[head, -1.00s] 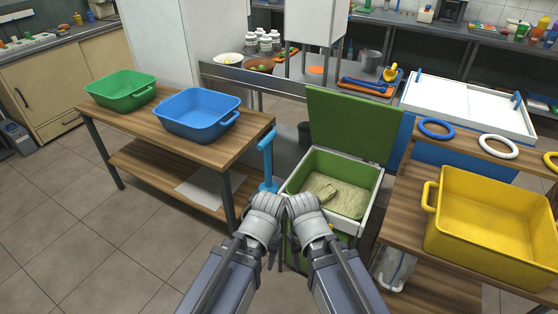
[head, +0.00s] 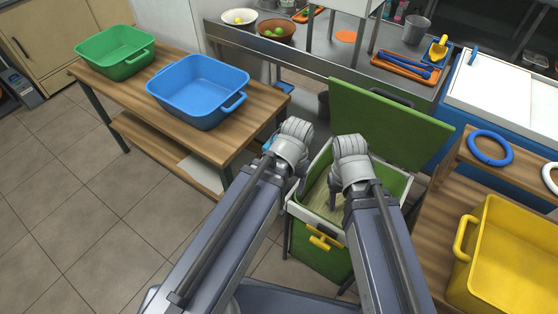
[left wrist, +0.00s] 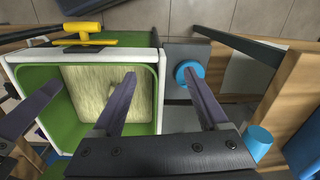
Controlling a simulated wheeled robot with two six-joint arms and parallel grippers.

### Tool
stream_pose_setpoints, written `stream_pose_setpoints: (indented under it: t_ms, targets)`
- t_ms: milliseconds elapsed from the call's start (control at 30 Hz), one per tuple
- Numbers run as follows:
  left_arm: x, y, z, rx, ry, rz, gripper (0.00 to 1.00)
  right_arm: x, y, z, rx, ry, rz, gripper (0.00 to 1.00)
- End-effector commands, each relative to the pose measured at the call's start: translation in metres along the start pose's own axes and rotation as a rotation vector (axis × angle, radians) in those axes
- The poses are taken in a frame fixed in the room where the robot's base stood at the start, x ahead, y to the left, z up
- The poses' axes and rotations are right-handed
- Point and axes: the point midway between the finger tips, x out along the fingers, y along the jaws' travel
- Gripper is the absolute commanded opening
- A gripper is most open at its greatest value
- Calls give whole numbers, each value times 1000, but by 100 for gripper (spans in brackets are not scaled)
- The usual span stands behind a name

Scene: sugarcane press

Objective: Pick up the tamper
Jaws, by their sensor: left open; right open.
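The blue tamper stands between the wooden table and the green bin. In the head view my left gripper hides most of it, and a blue part (head: 283,88) shows by the table corner. In the left wrist view its round blue foot (left wrist: 184,66) lies under one fingertip, and a blue cylinder end (left wrist: 258,142) shows at lower right. My left gripper (head: 300,184) is open and empty, beside the tamper at the bin's left edge; its two fingers (left wrist: 159,75) are spread. My right gripper (head: 338,195) is open above the bin's inside.
The green bin (head: 318,255) has a raised lid (head: 385,125), a yellow handle (head: 325,238) and pale fibrous contents. Blue (head: 198,90) and green (head: 115,50) tubs stand on the left table. A yellow tub (head: 510,250) and blue ring (head: 490,148) are at right.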

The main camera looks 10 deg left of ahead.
Motion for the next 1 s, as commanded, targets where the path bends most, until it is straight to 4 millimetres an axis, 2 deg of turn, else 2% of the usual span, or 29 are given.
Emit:
stream_pose_setpoints:
  t_ms: [33,100,300,400,700,1000]
  targets:
    - [-28,-20,-5,-50,12,12,77,-29,3,2,0,0,0,50]
    - [-43,-41,-11,-106,32,27,77,-46,4,3,0,0,0,50]
    - [-73,-89,-18,-226,77,55,77,-77,7,4,1,0,0,50]
    - [-61,-91,-48,-95,62,55,77,-66,6,4,1,0,0,50]
    - [-61,-103,-96,213,27,64,77,-66,6,4,0,0,0,50]
    - [-60,-104,-104,295,18,69,77,-65,6,4,0,0,0,50]
